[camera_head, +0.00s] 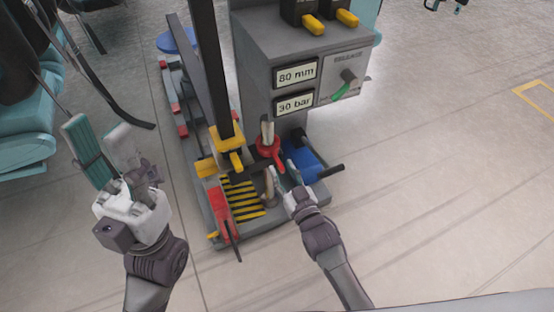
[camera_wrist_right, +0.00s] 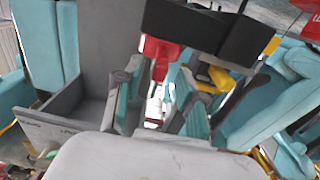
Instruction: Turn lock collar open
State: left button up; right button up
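The lock collar, which I take to be the red ring with a short red handle (camera_head: 268,146), sits around an upright post on the grey machine's base. My right gripper (camera_head: 280,177) is just below the handle in the head view. In the right wrist view a red part (camera_wrist_right: 159,50), likely this handle, hangs ahead and reaches down between the right fingertips (camera_wrist_right: 160,85). Those fingers stand apart, with gaps beside the red part; contact cannot be told. My left gripper (camera_head: 98,130) is open and empty, left of the machine and away from the collar.
A yellow-black striped plate (camera_head: 243,200) lies left.

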jog(key=v, duration=0.7)
dwell(0.3)
